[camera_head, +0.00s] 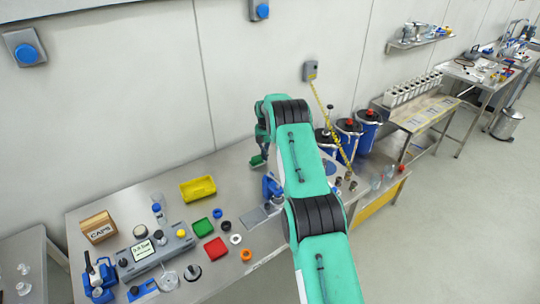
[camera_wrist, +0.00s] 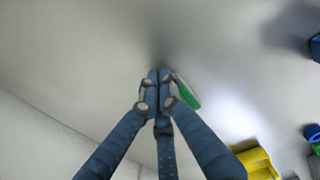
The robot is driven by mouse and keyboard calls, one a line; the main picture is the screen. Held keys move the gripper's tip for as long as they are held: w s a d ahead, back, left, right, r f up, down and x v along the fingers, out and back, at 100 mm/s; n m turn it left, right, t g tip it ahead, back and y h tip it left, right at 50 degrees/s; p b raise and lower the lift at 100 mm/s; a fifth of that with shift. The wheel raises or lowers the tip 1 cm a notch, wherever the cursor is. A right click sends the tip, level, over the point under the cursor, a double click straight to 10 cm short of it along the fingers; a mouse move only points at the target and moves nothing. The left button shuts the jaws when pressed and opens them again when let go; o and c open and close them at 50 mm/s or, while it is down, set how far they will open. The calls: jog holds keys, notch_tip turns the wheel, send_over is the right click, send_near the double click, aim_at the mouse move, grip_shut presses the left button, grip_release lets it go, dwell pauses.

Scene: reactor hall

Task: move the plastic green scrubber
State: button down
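The green scrubber (camera_head: 257,160) is at the tip of my gripper (camera_head: 263,152), over the back part of the steel table. In the wrist view the scrubber (camera_wrist: 188,94) shows as a green slab with a pale edge, just right of the fingertips (camera_wrist: 160,76). The blue-grey fingers are drawn together, and the scrubber sticks out from beside and behind them. Part of it is hidden by the fingers. My gripper looks shut on it; the exact contact is hidden. Its height over the table is hard to judge.
A yellow bin (camera_head: 198,188) stands left of my gripper. Green (camera_head: 202,228) and red (camera_head: 216,249) trays, a scale (camera_head: 155,254) and a box (camera_head: 98,227) lie nearer the left. Blue canisters (camera_head: 366,131) stand at the right. The back of the table left of my gripper is clear.

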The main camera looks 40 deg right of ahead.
jog(key=b, duration=0.1)
send_near(248, 169)
jog(key=a+f, duration=0.1)
jog(key=f, duration=0.1)
jog(key=a+f, duration=0.1)
jog(key=f, duration=0.1)
jog(key=a+f, duration=0.2)
jog(key=shift+d, duration=0.1)
jog(key=shift+d, duration=1.95)
notch_tip(248, 169, up, 10)
